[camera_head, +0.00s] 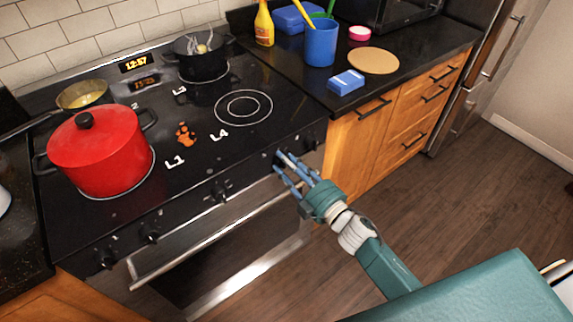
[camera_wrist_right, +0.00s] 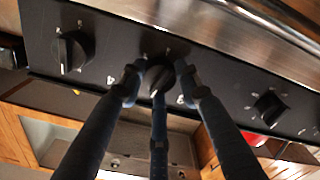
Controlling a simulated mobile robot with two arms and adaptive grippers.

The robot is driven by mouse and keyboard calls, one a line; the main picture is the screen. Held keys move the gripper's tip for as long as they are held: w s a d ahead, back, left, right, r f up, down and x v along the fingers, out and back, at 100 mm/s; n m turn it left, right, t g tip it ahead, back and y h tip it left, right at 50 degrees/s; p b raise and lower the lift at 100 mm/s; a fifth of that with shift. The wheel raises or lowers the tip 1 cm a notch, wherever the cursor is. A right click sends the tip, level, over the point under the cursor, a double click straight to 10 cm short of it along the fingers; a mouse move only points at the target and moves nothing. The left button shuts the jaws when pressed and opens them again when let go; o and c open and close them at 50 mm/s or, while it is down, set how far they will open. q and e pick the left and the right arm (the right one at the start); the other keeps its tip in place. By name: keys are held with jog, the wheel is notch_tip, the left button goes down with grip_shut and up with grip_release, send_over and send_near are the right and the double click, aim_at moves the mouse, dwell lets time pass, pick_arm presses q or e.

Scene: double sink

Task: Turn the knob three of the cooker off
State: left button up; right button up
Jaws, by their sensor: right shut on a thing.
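The cooker (camera_head: 190,160) has a black top with burner labels and a row of dark knobs along its front panel. My right gripper (camera_head: 284,163) reaches the panel from the lower right, at the second knob from the right. In the right wrist view, the blue-grey fingers of my right gripper (camera_wrist_right: 158,82) close around a dark knob (camera_wrist_right: 158,74), which is partly hidden by them. One free knob (camera_wrist_right: 72,52) shows to its left and another (camera_wrist_right: 270,108) to its right. I cannot read which knob is number three. My left gripper is not in view.
A red lidded pot (camera_head: 103,152) stands at the front left burner and a dark pot (camera_head: 202,59) at the back. The oven handle (camera_head: 215,235) runs below the knobs.

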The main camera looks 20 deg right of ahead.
jog(key=shift+s+d+f+n, duration=0.1)
jog(key=shift+f+n, duration=0.3)
jog(key=shift+n, duration=0.8)
jog(key=o, duration=1.1)
jog(key=shift+o, duration=0.3)
jog(key=shift+d+r, duration=0.1)
jog(key=shift+r, duration=0.05)
jog(key=v, duration=1.2)
